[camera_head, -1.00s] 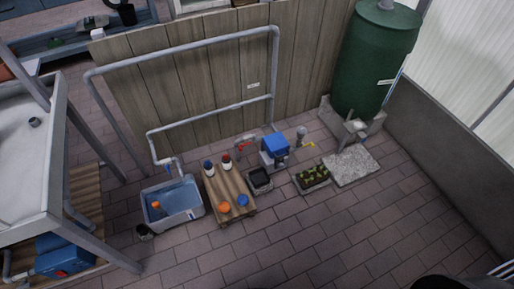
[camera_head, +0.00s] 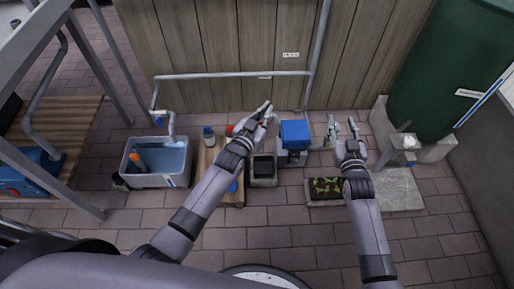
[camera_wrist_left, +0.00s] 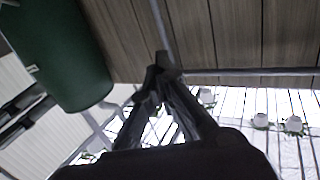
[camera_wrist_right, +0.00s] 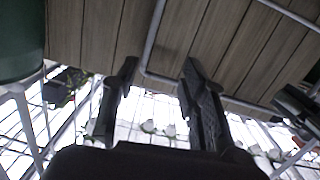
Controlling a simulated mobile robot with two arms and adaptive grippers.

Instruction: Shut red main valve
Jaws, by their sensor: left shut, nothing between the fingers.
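My left gripper (camera_head: 266,110) is shut and empty, near the pipe and just left of the blue box (camera_head: 295,131). Its fingertips meet in the left wrist view (camera_wrist_left: 162,68). My right gripper (camera_head: 344,128) is open and empty, above the planter and right of the blue box. Its fingers are well apart in the right wrist view (camera_wrist_right: 157,76), with the wooden wall beyond.
A grey pipe (camera_head: 220,76) runs along the wooden wall (camera_head: 200,40). A water tub (camera_head: 150,180), a wooden pallet holding bottles (camera_head: 208,134), a black-topped box (camera_head: 263,171) and a planter (camera_head: 326,188) stand below. A green tank (camera_head: 440,70) stands right. Paving in front is partly clear.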

